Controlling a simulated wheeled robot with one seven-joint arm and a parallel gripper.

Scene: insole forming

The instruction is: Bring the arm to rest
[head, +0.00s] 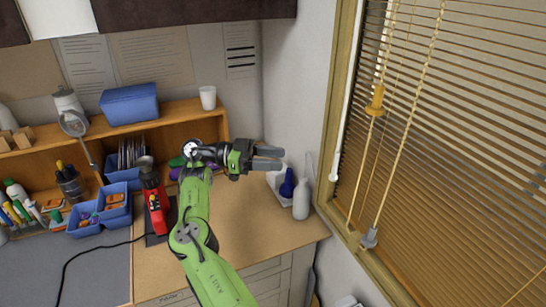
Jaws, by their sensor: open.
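My green arm (207,262) reaches up from the bottom of the head view, over the right part of the wooden counter. My gripper (281,158) is at its end, pointing right, with two grey fingers spread apart. Nothing shows between the fingers. The gripper appears raised above the counter, near the corner by the window; its exact height is hard to tell.
A red device (155,203) with a black cord stands left of my arm. A white tray (277,184), a blue bottle (287,184) and a white bottle (301,200) are below the gripper. Blue bins (112,203) stand left. The window blinds (470,140) are right. Bare counter (262,225) lies in front.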

